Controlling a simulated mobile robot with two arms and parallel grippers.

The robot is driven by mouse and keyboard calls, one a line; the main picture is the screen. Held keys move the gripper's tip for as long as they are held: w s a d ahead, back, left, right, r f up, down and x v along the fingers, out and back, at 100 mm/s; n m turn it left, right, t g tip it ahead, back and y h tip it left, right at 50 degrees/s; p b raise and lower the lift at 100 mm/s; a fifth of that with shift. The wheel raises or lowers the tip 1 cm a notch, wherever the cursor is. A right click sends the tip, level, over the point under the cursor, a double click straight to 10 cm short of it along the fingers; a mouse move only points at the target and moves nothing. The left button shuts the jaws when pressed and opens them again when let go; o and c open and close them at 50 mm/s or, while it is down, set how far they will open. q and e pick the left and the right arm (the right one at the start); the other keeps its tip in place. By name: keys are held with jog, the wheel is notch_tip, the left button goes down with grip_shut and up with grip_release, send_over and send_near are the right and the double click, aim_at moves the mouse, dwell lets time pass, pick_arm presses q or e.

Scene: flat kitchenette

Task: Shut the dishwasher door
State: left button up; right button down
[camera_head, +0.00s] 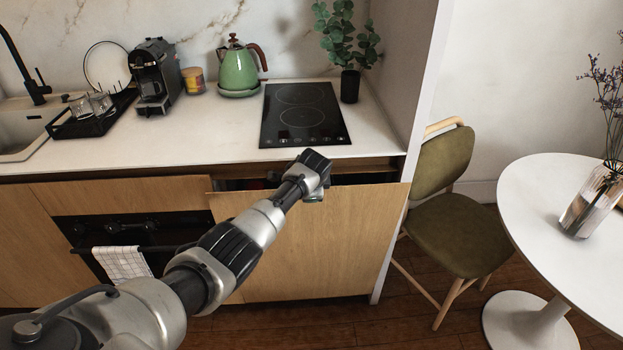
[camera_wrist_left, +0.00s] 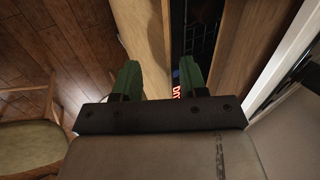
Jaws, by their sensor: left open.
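The dishwasher door (camera_head: 325,245) is a light wood panel below the counter, right of the oven. It stands slightly ajar, its top edge tipped out from the cabinet with a dark gap behind. My left gripper (camera_head: 313,198) is at the door's top edge, its fingers mostly hidden in the head view. In the left wrist view the two green fingers (camera_wrist_left: 160,76) are apart, with the wood door (camera_wrist_left: 147,35) between them. One finger is on the room side, the other by the dark gap with red lit marks. I cannot tell whether they touch the door. My right gripper is out of view.
The white counter (camera_head: 210,145) with a black hob (camera_head: 304,116) overhangs the door. The oven (camera_head: 130,230) with a towel (camera_head: 122,263) is to the left. A green chair (camera_head: 455,230) and round white table (camera_head: 530,190) stand to the right.

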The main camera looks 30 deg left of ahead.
pick_arm(q)
jog(key=v, duration=0.7)
jog(key=shift+r+p, duration=0.35)
jog(key=shift+p, duration=0.05)
jog(key=shift+s, duration=0.15)
